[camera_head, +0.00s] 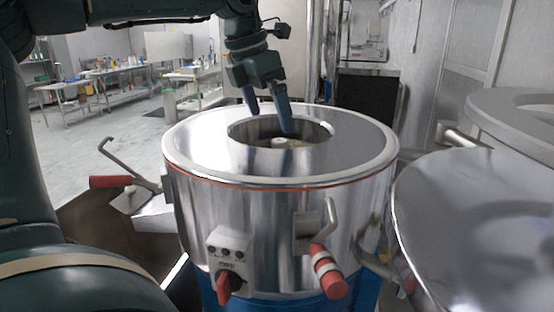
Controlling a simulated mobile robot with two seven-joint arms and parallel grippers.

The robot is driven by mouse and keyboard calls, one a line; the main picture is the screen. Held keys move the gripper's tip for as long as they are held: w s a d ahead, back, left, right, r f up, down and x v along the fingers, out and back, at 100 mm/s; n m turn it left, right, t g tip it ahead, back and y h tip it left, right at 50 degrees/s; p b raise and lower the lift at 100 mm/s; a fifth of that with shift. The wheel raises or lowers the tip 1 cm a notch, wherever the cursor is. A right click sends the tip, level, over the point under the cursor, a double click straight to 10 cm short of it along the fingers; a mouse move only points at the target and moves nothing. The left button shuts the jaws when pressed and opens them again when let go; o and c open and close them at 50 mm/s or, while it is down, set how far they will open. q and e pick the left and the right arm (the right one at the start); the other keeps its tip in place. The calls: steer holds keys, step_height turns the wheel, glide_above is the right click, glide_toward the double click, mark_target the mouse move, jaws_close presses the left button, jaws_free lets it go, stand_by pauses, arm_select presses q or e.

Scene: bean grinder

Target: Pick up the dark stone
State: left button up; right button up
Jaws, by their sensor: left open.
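My left gripper (269,118) is above the round opening in the lid of the metal grinder drum (280,215). Its two dark fingers are apart and point down, with nothing seen between them. The right finger's tip overlaps the opening, and the left finger's tip is near its back-left edge. Inside the opening I see a pale central hub (280,142) and some light tan material beside it. I cannot make out the dark stone; much of the drum's inside is hidden by the rim. My right gripper is not in view.
A red-handled lever (328,270) and a control box with a red knob (229,272) stick out at the drum's front. Another red-handled lever (112,182) is at left. A large metal bowl (480,225) stands close at right. Tables (120,70) are far behind.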

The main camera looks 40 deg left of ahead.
mark_target(279, 140)
arm_select(q)
steer(key=x, duration=0.4)
steer(key=shift+w+f, duration=0.15)
steer(key=shift+f, duration=0.2)
steer(key=shift+w+p+x, duration=0.2)
steer(key=shift+p+x, duration=0.2)
steer(key=shift+x, duration=0.9)
steer(key=shift+w+p+x, duration=0.15)
steer(key=shift+p+x, duration=0.2)
steer(key=shift+x, duration=1)
steer(key=shift+a+r, duration=0.1)
steer(key=shift+c, duration=0.4)
steer(key=shift+r, duration=0.1)
steer(key=c, duration=1.2)
